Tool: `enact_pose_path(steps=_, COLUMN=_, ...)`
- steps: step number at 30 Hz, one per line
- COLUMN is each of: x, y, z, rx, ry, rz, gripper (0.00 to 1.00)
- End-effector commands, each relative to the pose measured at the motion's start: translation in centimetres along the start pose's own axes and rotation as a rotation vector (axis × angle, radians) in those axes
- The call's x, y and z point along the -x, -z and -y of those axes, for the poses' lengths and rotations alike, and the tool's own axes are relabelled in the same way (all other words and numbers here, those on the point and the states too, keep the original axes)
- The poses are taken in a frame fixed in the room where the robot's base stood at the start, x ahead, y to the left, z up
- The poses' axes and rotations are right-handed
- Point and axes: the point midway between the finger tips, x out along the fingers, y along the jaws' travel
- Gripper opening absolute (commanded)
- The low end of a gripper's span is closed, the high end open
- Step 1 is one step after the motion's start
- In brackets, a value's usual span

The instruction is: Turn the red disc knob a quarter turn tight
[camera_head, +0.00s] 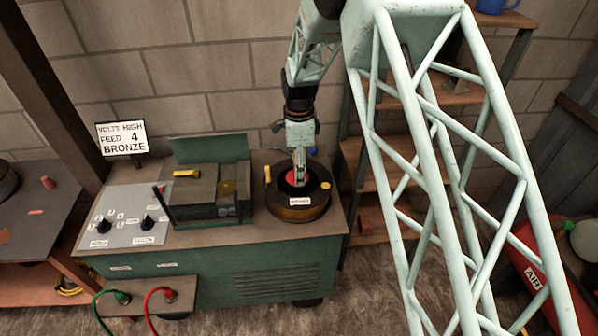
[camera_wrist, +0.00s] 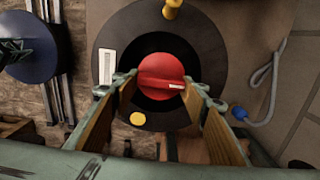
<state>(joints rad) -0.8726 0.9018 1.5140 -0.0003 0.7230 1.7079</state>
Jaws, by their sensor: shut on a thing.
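The red disc knob (camera_head: 290,178) sits in the middle of a round black well in a bronze-brown drum (camera_head: 288,214) on the green machine's top. In the wrist view the knob (camera_wrist: 162,72) shows a raised bar across its face with a small pale mark at the right end. My gripper (camera_head: 299,183) points down into the well. In the wrist view its two wooden-faced fingers (camera_wrist: 159,84) stand at the left and right of the knob, shut on its rim. The fingers hide part of the knob's lower sides.
A yellow peg (camera_wrist: 172,9) and a yellow button (camera_wrist: 138,119) are on the drum's rim. Left of the drum stand a box with an open green lid (camera_head: 211,150) and a control panel (camera_head: 125,214) with black knobs. A shelf (camera_head: 375,160) stands at the right.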

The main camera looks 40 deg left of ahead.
Motion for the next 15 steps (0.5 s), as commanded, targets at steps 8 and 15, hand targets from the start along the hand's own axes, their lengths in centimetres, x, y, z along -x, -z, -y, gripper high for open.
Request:
enact_pose_path(steps=8, x=-1.04, y=0.04, z=-0.8, rx=-0.008, ry=-0.018, rz=-0.002, gripper=0.3)
enact_pose_path(steps=15, x=-0.87, y=0.04, z=-0.67, rx=-0.007, ry=-0.015, rz=-0.002, gripper=0.57)
